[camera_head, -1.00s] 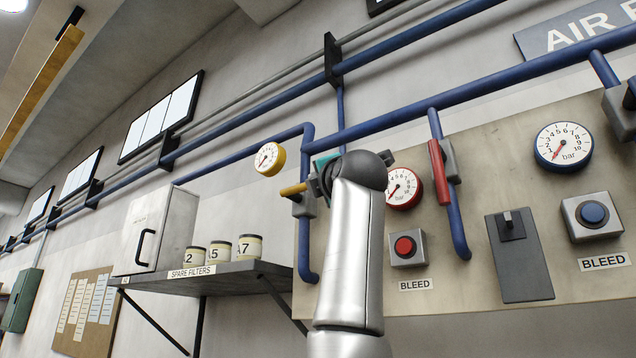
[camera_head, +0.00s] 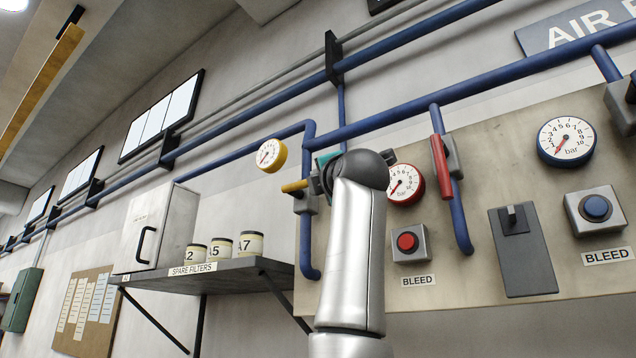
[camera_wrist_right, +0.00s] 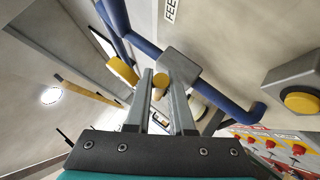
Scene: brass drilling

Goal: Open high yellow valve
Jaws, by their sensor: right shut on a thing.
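The yellow valve handle (camera_head: 293,186) sticks out to the left from a grey valve body (camera_head: 309,200) on the blue pipe left of the panel. In the right wrist view its yellow end (camera_wrist_right: 160,80) lies between my right gripper's two grey fingers (camera_wrist_right: 162,95), beside the grey valve body (camera_wrist_right: 185,66). The right gripper is shut on the handle. In the head view my silver right arm stands in front of the valve area and hides the fingers. A yellow-rimmed gauge (camera_head: 271,155) is up and left of the valve. My left gripper is not in view.
A red valve handle (camera_head: 440,167), red-rimmed gauge (camera_head: 405,184) and red bleed button (camera_head: 407,242) are right of my arm. A shelf (camera_head: 240,275) with several filter cans and a white cabinet (camera_head: 158,229) stand left. Blue pipes (camera_head: 385,126) run above.

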